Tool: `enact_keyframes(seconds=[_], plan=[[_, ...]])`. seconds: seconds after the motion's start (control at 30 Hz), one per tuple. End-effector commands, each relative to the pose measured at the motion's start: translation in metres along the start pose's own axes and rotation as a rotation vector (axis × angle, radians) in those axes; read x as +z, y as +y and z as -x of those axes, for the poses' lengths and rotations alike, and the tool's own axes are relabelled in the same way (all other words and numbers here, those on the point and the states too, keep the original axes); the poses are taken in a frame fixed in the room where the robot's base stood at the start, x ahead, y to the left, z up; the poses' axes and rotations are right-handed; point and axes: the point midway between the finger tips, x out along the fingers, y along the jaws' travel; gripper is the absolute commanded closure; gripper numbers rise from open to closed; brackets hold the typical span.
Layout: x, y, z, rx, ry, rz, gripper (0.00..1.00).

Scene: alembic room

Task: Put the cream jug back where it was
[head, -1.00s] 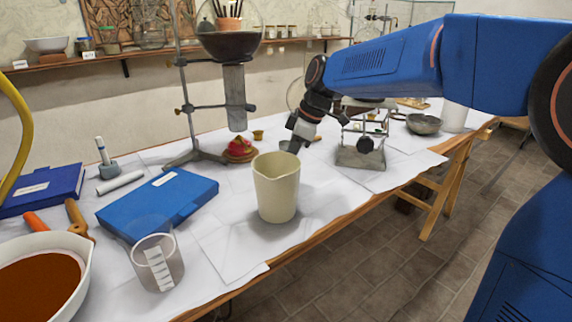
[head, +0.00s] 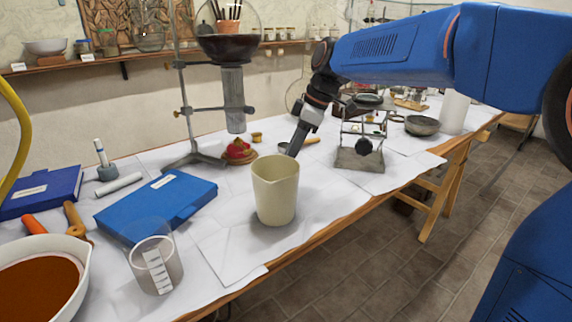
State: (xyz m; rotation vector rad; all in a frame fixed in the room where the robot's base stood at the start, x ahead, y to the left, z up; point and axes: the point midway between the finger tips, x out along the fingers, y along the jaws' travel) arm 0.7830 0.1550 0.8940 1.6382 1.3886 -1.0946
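The cream jug (head: 275,192) stands upright on the white-covered table near its front edge, in the middle of the head view. My gripper (head: 293,150) is just behind the jug's rim and a little to its right, pointing down. The jug's rim lies close to the fingertips in the picture; I cannot tell whether they touch. The fingers are seen side-on and small, so their opening does not show. No held object can be made out.
A clear measuring beaker (head: 155,264) and a blue box (head: 157,207) are left of the jug. A retort stand (head: 187,110) rises behind. A lab jack (head: 361,148) stands to the right. A white bowl of brown stuff (head: 42,280) is front left. Bare cloth surrounds the jug.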

Motion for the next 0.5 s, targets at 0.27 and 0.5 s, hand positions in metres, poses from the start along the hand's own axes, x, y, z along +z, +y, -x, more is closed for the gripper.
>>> enact_keyframes(seconds=[0.27,0.5], plan=[[0.000,0.000,0.052,0.002,0.001,-0.001,0.70],[0.000,0.000,0.073,0.001,0.001,0.000,0.70]])
